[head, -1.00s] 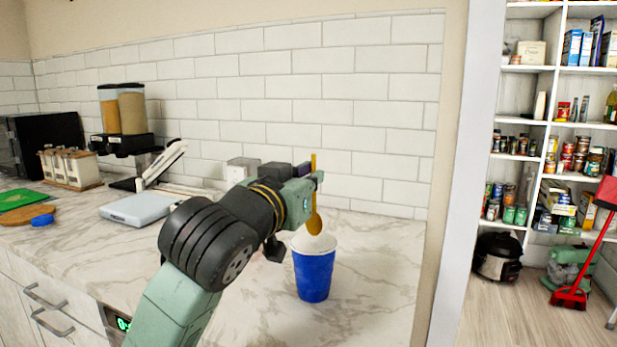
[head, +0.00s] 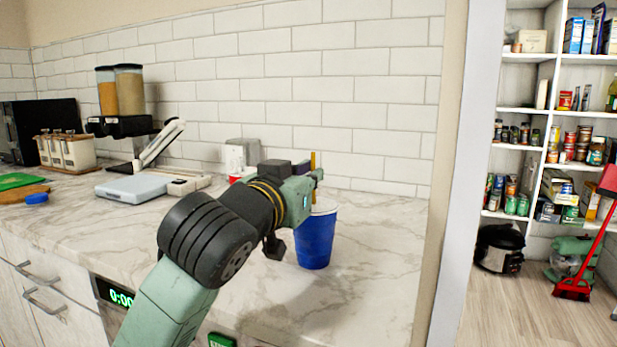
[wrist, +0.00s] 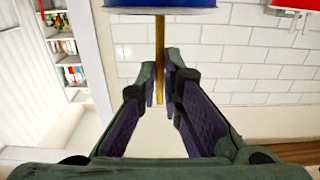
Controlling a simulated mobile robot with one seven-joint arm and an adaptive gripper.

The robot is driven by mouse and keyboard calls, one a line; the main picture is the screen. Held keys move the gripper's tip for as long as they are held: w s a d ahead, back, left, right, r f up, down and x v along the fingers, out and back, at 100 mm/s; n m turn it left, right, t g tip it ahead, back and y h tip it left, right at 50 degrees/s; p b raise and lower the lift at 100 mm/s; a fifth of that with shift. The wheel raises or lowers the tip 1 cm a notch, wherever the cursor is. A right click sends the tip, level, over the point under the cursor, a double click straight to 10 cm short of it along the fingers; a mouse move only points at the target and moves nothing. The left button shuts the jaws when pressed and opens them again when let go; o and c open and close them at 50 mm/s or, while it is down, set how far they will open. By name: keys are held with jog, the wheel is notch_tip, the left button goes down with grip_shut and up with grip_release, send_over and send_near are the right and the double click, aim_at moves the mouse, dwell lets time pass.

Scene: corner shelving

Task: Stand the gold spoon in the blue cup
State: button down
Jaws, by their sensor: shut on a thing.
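The blue cup (head: 314,242) with a white rim stands upright on the marble counter. My gripper (head: 316,178) is just above its rim, shut on the gold spoon (head: 313,161). The spoon is upright, with its handle top sticking up above the jaws. Its bowl is hidden by the cup wall and looks to be inside the cup. In the wrist view, which is upside down, the spoon (wrist: 160,50) runs between the fingers (wrist: 166,85) to the edge of the blue cup (wrist: 170,4).
A light blue scale (head: 132,188) and a white dispenser (head: 237,155) with red beneath it stand to the left. The tiled wall (head: 380,120) is behind the cup. The counter right of the cup (head: 380,255) is clear.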

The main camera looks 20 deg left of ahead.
jog(key=c, duration=1.7)
grip_release()
jog(key=shift+o, duration=0.2)
jog(key=s, duration=1.2)
jog(key=shift+a, duration=0.2)
